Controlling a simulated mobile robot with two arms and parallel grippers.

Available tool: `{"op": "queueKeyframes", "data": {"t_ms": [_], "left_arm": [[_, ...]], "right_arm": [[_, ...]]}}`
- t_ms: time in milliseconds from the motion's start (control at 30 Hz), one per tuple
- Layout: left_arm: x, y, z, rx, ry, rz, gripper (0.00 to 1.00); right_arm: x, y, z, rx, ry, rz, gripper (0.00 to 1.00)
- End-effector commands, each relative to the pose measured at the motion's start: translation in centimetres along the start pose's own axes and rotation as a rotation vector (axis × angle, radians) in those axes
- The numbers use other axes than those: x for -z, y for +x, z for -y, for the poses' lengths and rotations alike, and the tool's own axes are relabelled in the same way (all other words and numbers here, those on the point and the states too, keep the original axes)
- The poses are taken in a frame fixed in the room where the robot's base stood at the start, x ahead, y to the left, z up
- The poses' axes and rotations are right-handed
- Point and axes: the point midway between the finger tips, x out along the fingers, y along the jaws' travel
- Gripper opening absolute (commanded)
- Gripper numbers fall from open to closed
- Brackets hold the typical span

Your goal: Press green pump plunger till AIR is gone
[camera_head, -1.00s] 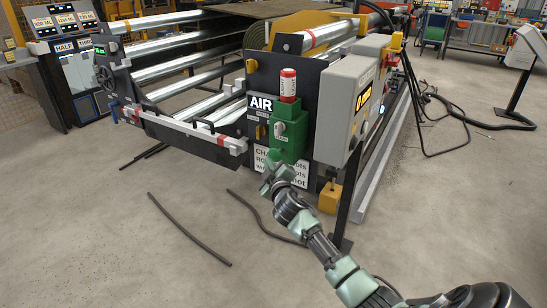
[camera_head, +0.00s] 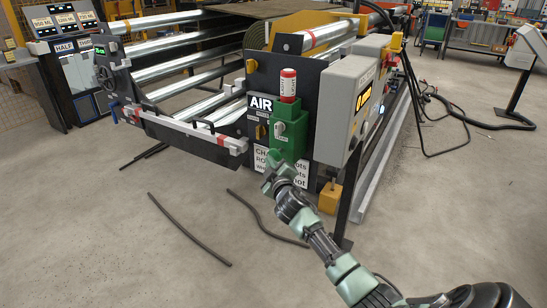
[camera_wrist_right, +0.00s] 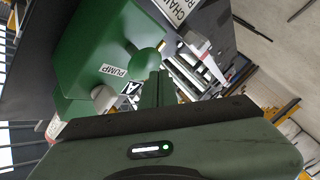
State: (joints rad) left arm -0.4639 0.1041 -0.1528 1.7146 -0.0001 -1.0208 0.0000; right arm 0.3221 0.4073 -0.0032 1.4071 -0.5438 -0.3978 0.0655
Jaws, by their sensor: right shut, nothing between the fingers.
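The green pump (camera_head: 291,132) stands upright on the dark end panel of the roller machine in the head view, with a grey knob on its front. My right gripper (camera_head: 270,182) is just below the pump in the head view. Its shut, empty fingers (camera_wrist_right: 158,88) lie close to the plunger knob; I cannot tell whether they touch. My left gripper is out of view.
A red and white cylinder (camera_head: 288,85) tops the pump. A grey display box (camera_head: 345,105) stands close on its right, with a yellow block (camera_head: 330,198) below. Dark hoses (camera_head: 188,230) lie on the floor; the floor in front is otherwise clear.

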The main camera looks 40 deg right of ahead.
Motion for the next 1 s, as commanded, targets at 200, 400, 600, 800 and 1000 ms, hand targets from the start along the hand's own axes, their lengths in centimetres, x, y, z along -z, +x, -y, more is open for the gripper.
{"op": "queueKeyframes", "data": {"t_ms": [200, 400, 600, 800, 1000], "left_arm": [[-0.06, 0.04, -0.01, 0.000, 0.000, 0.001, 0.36], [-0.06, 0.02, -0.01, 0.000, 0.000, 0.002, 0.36], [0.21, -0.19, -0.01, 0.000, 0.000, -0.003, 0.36], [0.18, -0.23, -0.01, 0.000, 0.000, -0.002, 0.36], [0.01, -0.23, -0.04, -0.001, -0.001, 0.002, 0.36]], "right_arm": [[-0.05, 0.05, -0.02, 0.000, 0.000, 0.000, 0.00], [-0.18, 0.21, -0.13, 0.000, -0.001, 0.001, 0.00], [-0.34, 0.39, -0.25, 0.000, -0.001, 0.001, 0.00], [-0.46, 0.56, -0.39, 0.000, -0.001, 0.002, 0.00], [-0.56, 0.73, -0.54, 0.000, 0.000, 0.001, 0.00]]}}
